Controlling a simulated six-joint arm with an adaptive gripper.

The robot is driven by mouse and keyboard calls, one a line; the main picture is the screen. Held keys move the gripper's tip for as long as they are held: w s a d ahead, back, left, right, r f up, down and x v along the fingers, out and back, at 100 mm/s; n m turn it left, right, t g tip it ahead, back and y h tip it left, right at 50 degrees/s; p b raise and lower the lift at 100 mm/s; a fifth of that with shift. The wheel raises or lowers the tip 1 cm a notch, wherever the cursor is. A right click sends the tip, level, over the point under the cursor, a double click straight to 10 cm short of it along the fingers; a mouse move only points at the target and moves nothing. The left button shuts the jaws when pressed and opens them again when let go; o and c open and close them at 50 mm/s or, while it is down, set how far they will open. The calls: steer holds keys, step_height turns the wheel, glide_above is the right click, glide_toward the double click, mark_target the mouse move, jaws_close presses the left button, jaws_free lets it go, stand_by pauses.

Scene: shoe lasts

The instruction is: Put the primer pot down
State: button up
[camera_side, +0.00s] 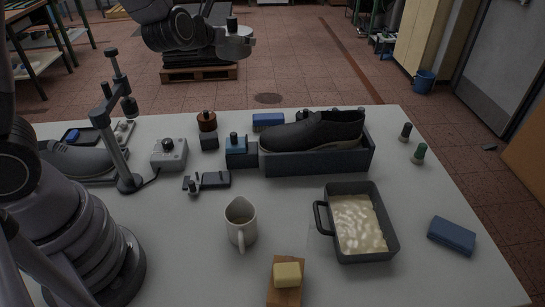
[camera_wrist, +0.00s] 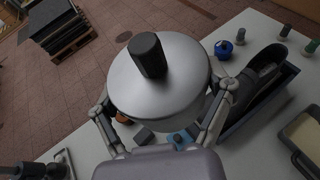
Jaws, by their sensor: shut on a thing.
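The primer pot (camera_side: 237,44) is a round silver pot with a black knob on its lid. It hangs high in the side view, apart from the table, and looks upright there. In the wrist view the pot (camera_wrist: 160,88) fills the middle, its knob towards the camera. My gripper (camera_side: 226,45) is shut on the pot; in the wrist view, its two fingers (camera_wrist: 158,106) press on opposite sides. The pot hides the table area beneath it in the wrist view. The white table (camera_side: 290,195) lies below.
A black shoe (camera_side: 310,130) sits in a dark tray (camera_side: 318,162). A dark pan (camera_side: 390,240) with pale contents, a white jug (camera_side: 241,225), a yellow block (camera_side: 287,274) and a blue pad (camera_side: 451,236) stand nearer. A post stand (camera_side: 122,150) rises at left. Bare table shows around the jug.

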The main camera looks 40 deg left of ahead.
mark_target(230, 19)
step_height(230, 19, up, 4)
steer(key=shift+s+a+f+n+g+y, duration=0.1)
steer(key=shift+a+f+n+g+y, duration=0.1)
steer(key=shift+a+n+y, duration=0.3)
steer(key=shift+s+a+f+n+g+y, duration=0.1)
steer(key=shift+a+f+n+y, duration=0.05)
steer(key=shift+a+n+y, duration=0.35)
steer(key=s+a+f+n+g+y, duration=0.2)
steer(key=s+a+f+n+g, duration=0.25)
steer(key=n+g, duration=0.65)
steer(key=s+a+f+n+g+y, duration=0.1)
steer(key=s+a+f+n+g, duration=0.35)
steer(key=n+g, duration=0.65)
steer(key=w+d+n+t+h, duration=0.4)
steer(key=n+t+h, duration=0.2)
steer(key=n+h, duration=0.65)
steer(key=w+d+n+t+h, duration=0.35)
steer(key=n+t+h, duration=0.25)
steer(key=n+h, duration=0.7)
steer(key=w+a+r+n+t+y, duration=0.9)
steer(key=w+a+n+t+y, duration=0.25)
steer(key=n+y, duration=0.4)
steer(key=f, duration=1.1)
steer(key=f+h, duration=0.1)
steer(key=f, duration=1.1)
steer(key=f+n+h, duration=0.1)
steer(key=f, duration=1)
steer(key=shift+w+d+f+g, duration=0.25)
steer(key=shift+w+d+f, duration=0.1)
steer(key=shift+w+d, duration=0.05)
